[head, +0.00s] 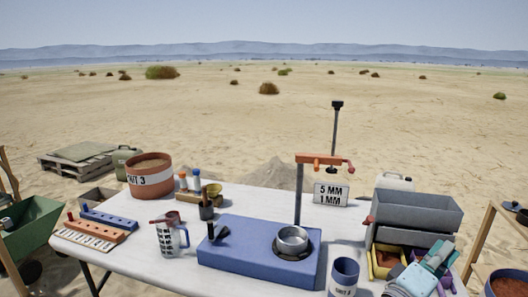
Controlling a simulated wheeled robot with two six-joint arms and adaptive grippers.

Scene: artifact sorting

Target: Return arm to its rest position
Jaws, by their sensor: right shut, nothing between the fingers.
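My right gripper (437,257) is at the lower right, over the small coloured bins at the table's right end. It is small in the picture and partly mixed with the things behind it; it is shut and holds nothing. My left gripper is not in view. The white work table (150,268) spans the lower part of the head view.
A blue base (235,258) with a metal bowl (292,239) and an orange-armed post stands mid-table. A grey bin (415,212) stands behind the gripper. A blue cup (344,277), a jug (168,235) and an orange bucket (150,178) stand on the table.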

